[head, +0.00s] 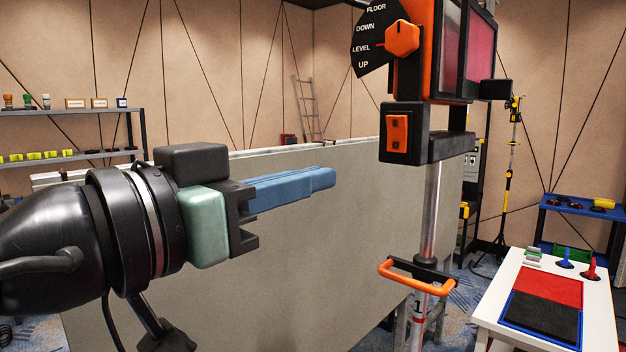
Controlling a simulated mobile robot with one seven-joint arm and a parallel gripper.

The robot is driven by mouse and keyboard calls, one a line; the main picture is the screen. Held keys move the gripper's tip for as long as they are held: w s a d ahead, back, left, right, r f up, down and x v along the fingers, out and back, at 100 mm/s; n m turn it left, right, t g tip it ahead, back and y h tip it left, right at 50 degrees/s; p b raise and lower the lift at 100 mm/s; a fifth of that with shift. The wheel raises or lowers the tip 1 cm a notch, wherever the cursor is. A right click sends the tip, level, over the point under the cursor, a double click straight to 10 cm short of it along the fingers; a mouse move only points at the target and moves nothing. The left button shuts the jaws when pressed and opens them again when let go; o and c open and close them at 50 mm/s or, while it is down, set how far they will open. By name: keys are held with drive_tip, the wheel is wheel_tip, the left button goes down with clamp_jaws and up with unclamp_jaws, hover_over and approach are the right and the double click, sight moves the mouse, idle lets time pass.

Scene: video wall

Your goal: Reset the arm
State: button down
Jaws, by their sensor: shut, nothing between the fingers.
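My gripper (322,181) reaches in from the left in the head view, its blue fingers pointing right and held level in the air. The fingers lie together with nothing between them. My black wrist and pale green gripper body show behind the fingers. The fingertips are in front of a large grey panel (330,260), apart from the orange and black device on the pole as seen here.
A pole device with an orange dial knob (402,38) and orange handle (428,281) stands right of my gripper. A white table (487,310) with red and black mats is at lower right. Shelves (75,112) stand at far left. A ladder (306,108) leans behind.

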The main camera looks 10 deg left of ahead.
drive_tip(key=s+d+r+n+t+y, duration=0.4)
drive_tip(key=s+r+n+t+y, duration=0.3)
drive_tip(key=t+y, duration=0.3)
drive_tip(key=t, duration=0.2)
drive_tip(key=shift+s+d+t+y, duration=0.2)
drive_tip(key=shift+s+t+y, duration=0.1)
drive_tip(key=shift+s, duration=0.1)
